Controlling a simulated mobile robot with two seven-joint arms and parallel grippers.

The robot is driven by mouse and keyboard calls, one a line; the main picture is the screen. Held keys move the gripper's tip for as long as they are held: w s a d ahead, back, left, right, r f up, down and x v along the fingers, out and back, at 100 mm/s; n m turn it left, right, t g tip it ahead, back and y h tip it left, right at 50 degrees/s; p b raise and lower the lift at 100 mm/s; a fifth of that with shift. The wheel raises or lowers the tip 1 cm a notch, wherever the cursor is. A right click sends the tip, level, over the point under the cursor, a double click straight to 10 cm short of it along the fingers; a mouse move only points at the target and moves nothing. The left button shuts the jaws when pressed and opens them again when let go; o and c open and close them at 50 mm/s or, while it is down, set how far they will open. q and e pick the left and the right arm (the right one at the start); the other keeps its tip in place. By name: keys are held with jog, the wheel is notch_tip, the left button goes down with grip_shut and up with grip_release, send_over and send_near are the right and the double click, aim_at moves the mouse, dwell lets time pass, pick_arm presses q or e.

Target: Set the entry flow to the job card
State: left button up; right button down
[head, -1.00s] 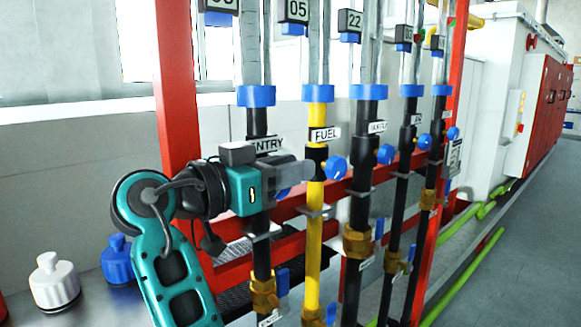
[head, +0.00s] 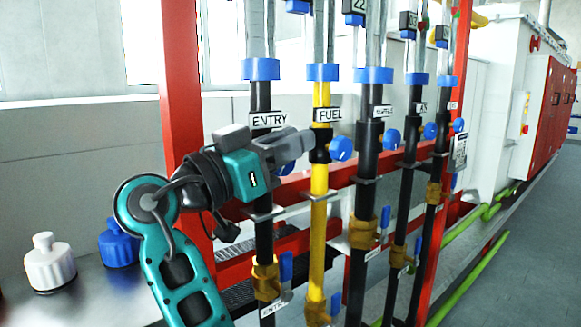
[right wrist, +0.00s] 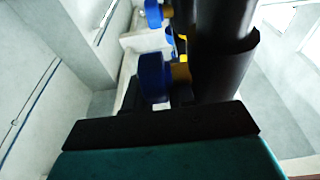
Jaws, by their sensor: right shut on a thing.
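The ENTRY line is a black pipe with a white ENTRY label (head: 268,120) and a clear tube (head: 257,28) above a blue collar. Its blue knob (head: 285,168) is partly hidden behind my right gripper (head: 300,143). The gripper reaches in front of the pipe from the left and is shut on the knob. In the right wrist view a blue knob (right wrist: 153,77) stands just beyond the dark gripper edge, beside the black pipe (right wrist: 218,65). The job card (head: 458,152) hangs on the right red post; its text is too small to read. My left gripper is out of view.
The yellow FUEL pipe (head: 320,210) with its own blue knob (head: 341,148) stands close to the right, with more black pipes beyond. A blue-handled brass valve (head: 266,279) sits low on the ENTRY pipe. White (head: 49,264) and blue (head: 119,246) capped containers stand at left.

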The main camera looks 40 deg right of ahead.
jog(key=shift+f+h+b, duration=0.15)
jog(key=shift+h+b, duration=0.45)
jog(key=shift+b, duration=0.2)
jog(key=shift+a+r, duration=0.15)
jog(key=shift+r, duration=0.1)
jog(key=c, duration=1.4)
grip_release()
jog(key=shift+o, duration=0.4)
jog(key=b+v, duration=0.1)
jog(key=v, duration=1.2)
jog(key=shift+f, duration=0.2)
jog(key=shift+s, duration=0.1)
